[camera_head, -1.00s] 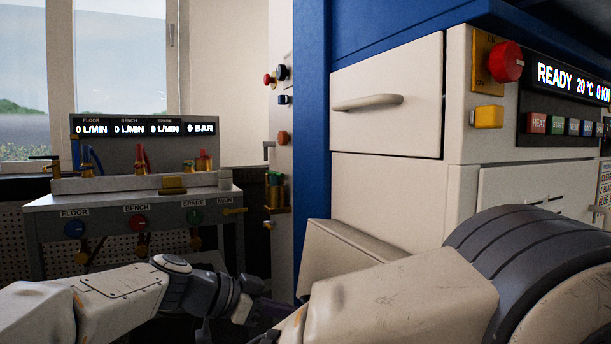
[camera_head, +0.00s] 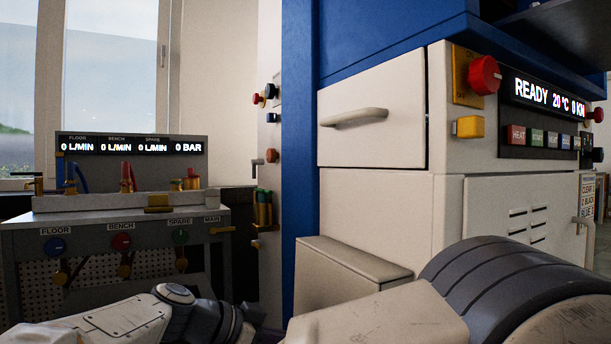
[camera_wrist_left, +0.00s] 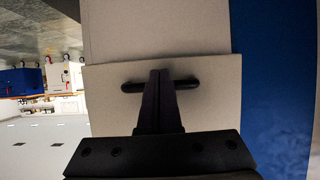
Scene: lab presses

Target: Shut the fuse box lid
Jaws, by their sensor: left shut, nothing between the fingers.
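The fuse box seems to be the beige box (camera_head: 350,262) on the press's side in the head view; no handle shows there. In the left wrist view a flat beige panel, apparently its lid (camera_wrist_left: 215,105), fills the middle and carries a dark bar handle (camera_wrist_left: 186,84). My left gripper (camera_wrist_left: 160,73) is shut and empty, its fingers pointing at the panel and covering the middle of the handle. I cannot tell whether the fingertips touch it, or whether the lid is fully closed. In the head view my left gripper is out of sight. My right gripper is not in view.
The press has a drawer (camera_head: 370,130) with a handle, a red knob (camera_head: 485,75) and a lit display (camera_head: 545,98). A blue frame (camera_head: 300,160) stands beside it. A supply bench (camera_head: 120,225) with taps is at left. My arm links fill the lower edge.

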